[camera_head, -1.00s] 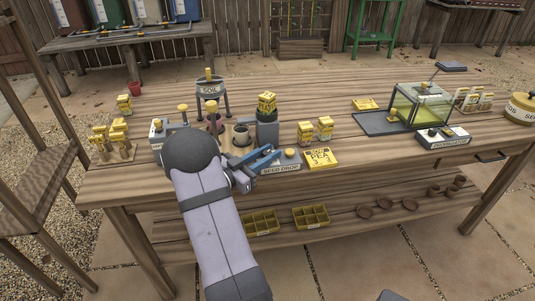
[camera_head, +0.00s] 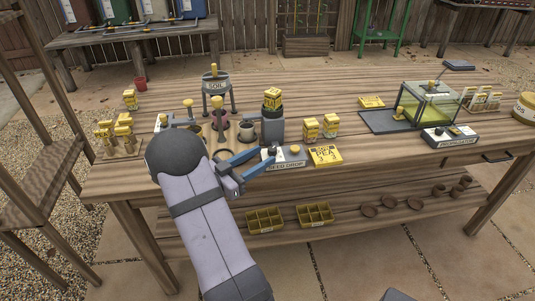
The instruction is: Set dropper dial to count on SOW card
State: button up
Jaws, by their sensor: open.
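The seed dropper (camera_head: 288,160) is a grey box on the bench marked SEED DROP. It has a yellow knob (camera_head: 295,149) and a small dark-and-white dial (camera_head: 271,151) on top; the dial's setting is too small to read. The yellow SOW card (camera_head: 325,156) lies to its right and reads PEA with a 3 below; other marks are unclear. My gripper (camera_head: 266,160) is open, its blue fingers reaching right beside the dropper's left end, close to the dial. I cannot tell whether they touch it.
A dark hopper with a yellow seed box (camera_head: 272,97) stands behind the dropper. A SOIL pot stand (camera_head: 216,90) and a cup (camera_head: 246,131) are left of it. Seed packets (camera_head: 310,129) stand behind the card. A propagator (camera_head: 425,108) is at the right. The bench front beyond the card is clear.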

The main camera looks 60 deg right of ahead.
aim_at(271, 153)
jog(key=shift+v, duration=1)
jog(key=s+d+r+n+t+h+p, duration=0.1)
jog(key=t+p, duration=0.1)
jog(key=p, duration=0.1)
jog(key=shift+s+d+r+n, duration=0.3)
jog(key=shift+s+r+n, duration=0.05)
jog(key=shift+s+n, duration=0.05)
jog(key=shift+s+d+r+n+t+h+p, duration=0.15)
jog(key=shift+s+n+t+h+p, duration=0.2)
jog(key=shift+n+t+p, duration=0.45)
jog(key=shift+s+n+t+p, duration=0.25)
jog(key=shift+t+p, duration=0.25)
jog(key=shift+t, duration=0.4)
jog(key=shift+s+a+f+n+t+y+p, duration=0.2)
jog(key=shift+a+f+n+t+y+p, duration=0.35)
jog(key=shift+t, duration=0.45)
jog(key=shift+s+a+f+n+t+y+p, duration=0.25)
jog(key=shift+a+f+n+t+p, duration=0.3)
jog(key=shift+t, duration=0.45)
jog(key=shift+p+x, duration=1)
jog(key=shift+x, duration=2.9)
